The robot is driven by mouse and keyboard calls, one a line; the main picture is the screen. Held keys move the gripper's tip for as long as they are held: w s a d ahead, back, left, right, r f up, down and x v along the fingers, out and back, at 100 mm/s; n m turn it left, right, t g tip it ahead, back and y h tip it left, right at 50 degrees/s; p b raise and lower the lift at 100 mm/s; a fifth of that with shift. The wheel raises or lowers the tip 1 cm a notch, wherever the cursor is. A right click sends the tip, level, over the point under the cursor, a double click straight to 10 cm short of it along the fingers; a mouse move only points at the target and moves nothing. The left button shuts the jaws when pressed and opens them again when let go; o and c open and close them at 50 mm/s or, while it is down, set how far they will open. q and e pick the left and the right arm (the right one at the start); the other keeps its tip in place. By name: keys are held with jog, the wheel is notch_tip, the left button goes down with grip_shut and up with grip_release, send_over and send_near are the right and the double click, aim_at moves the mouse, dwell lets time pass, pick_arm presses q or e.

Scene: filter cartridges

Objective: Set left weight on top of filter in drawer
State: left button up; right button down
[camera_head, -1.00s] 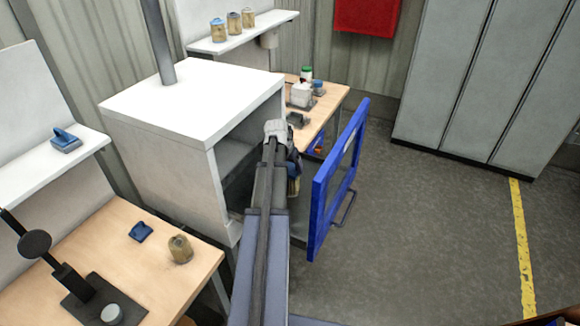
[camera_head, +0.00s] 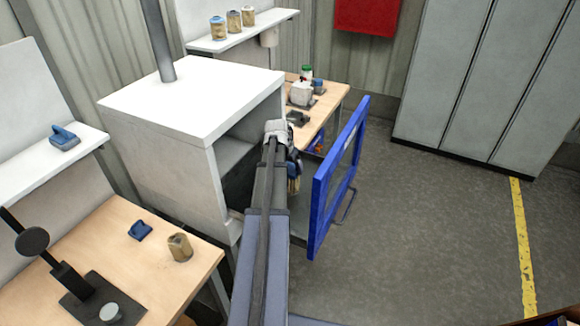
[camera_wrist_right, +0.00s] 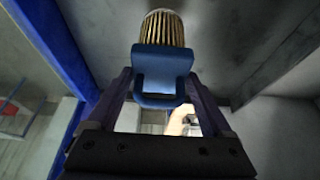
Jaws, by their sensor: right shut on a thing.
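My right gripper (camera_wrist_right: 162,92) is shut on a blue weight (camera_wrist_right: 160,62) with a loop handle. A tan pleated filter (camera_wrist_right: 163,28) shows directly beyond the weight in the wrist view, and the two appear to touch. In the head view, the right gripper (camera_head: 292,160) is between the white cabinet and the blue drawer front (camera_head: 320,200), over the pulled-out drawer (camera_head: 300,230). The filter (camera_head: 294,185) shows just below the gripper there. My arm hides much of the drawer, and I cannot tell how the filter rests. My left gripper is not in view.
The white cabinet (camera_head: 180,100) stands left of my arm. A near bench (camera_head: 110,255) holds a blue weight (camera_head: 140,230), a filter (camera_head: 180,247) and a press (camera_head: 70,275). Another blue weight (camera_head: 64,138) is on the left shelf. Floor right of the drawer front is clear.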

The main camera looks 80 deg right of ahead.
grip_release()
jog(key=shift+a, duration=0.1)
jog(key=p+v, duration=0.7)
jog(key=shift+r, duration=0.35)
jog(key=shift+a+f, duration=0.1)
jog(key=shift+f, duration=0.05)
jog(key=b+x, duration=0.7)
jog(key=shift+d+f, duration=0.2)
jog(key=shift+f, duration=0.15)
jog(key=shift+r, duration=0.2)
